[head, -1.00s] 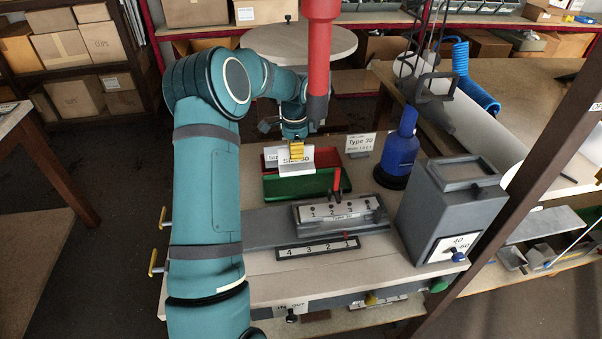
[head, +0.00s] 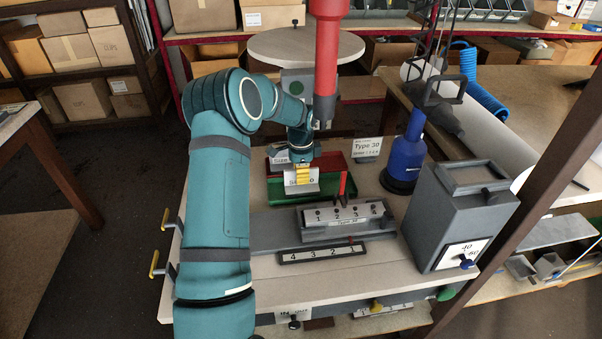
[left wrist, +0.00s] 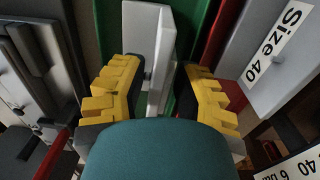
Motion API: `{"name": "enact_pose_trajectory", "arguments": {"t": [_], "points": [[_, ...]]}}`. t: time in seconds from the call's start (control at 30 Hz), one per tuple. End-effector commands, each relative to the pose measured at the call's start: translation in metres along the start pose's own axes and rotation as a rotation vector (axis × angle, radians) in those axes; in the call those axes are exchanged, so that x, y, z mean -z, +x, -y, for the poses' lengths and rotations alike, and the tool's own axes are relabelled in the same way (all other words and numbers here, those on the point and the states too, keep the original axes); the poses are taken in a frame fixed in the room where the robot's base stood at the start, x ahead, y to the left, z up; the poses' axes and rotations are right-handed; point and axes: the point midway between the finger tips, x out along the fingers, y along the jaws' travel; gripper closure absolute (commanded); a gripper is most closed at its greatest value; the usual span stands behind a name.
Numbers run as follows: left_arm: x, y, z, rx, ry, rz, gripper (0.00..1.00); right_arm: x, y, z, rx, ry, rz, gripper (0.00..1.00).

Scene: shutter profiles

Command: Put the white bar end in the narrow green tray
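The white bar end (left wrist: 160,60) shows between my left gripper's fingers in the left wrist view, over the narrow green tray (left wrist: 186,22). In the head view a white piece shows under the fingers at the tray's left part, in front of the green tray (head: 340,187); the bar end and the Size 30 label are hard to tell apart there. My left gripper (left wrist: 165,88) has its yellow fingers apart on either side of the bar end, with a gap beside it. It also shows in the head view (head: 303,173). My right gripper is not in view.
A red tray (head: 331,160) lies directly behind the green one. A grey fixture with numbered holes (head: 345,218) stands in front. A blue bottle (head: 405,155) and a grey box (head: 455,220) stand at the right. A red tool hangs above (head: 327,60).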

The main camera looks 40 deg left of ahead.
Motion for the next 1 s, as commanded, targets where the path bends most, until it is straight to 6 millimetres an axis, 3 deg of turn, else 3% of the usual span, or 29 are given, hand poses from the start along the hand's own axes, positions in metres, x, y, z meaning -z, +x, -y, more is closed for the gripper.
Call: {"name": "enact_pose_trajectory", "arguments": {"t": [0.43, 0.8, 1.0], "points": [[0.000, -0.011, 0.000, 0.002, 0.000, -0.001, 0.66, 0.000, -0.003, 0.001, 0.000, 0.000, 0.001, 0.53], [0.001, -0.083, 0.000, 0.003, 0.000, -0.002, 0.66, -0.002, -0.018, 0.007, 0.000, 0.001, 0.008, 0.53], [0.000, -0.112, 0.000, 0.002, 0.000, 0.000, 0.66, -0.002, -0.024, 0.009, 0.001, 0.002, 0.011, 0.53]]}}
